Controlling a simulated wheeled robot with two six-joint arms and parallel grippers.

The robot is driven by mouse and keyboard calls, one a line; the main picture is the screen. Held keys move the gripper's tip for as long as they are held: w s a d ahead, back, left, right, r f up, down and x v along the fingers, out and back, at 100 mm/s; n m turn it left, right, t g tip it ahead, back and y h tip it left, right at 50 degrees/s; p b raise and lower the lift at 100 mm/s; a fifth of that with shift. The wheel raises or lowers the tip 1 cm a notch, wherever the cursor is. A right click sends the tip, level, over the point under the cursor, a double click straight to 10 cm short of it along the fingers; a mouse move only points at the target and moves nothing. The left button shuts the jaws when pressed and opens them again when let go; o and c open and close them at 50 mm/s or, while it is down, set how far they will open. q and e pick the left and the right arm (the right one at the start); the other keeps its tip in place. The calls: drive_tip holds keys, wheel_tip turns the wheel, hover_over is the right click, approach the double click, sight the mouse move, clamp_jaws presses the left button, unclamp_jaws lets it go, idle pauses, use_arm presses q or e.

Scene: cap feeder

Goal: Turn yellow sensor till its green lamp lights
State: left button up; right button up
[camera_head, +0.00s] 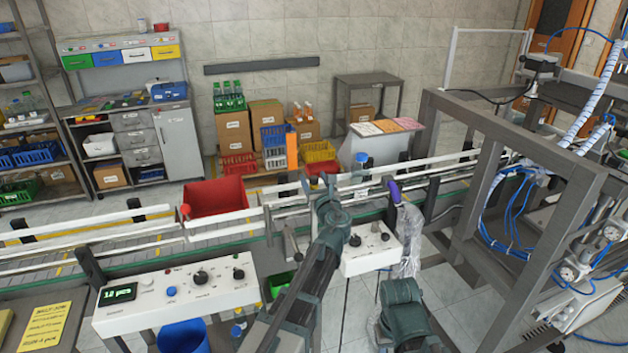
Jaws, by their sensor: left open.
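My left arm reaches up through the middle, and its gripper (327,186) is at the conveyor's white guide rails. It is small and dark here. The jaws are open, and I see nothing held between them. I cannot make out the yellow sensor or its green lamp; the gripper and arm cover part of the rail there.
The conveyor rail (100,220) runs across the view. A control panel (180,291) with a lit counter is front left; a smaller control box (371,247) is right of my left arm. A grey frame (520,140) blocks the right.

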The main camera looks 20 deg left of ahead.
use_arm(q)
clamp_jaws()
drive_tip(key=shift+w+d+n+g+y, duration=0.1)
drive_tip(key=shift+w+n+g+y, duration=0.15)
drive_tip(key=shift+n+g+y, duration=0.8)
drive_tip(key=shift+s+n+g+y, duration=0.2)
drive_tip(key=shift+n+g+y, duration=0.45)
drive_tip(key=shift+y, duration=0.4)
unclamp_jaws()
drive_tip(key=shift+s, duration=0.15)
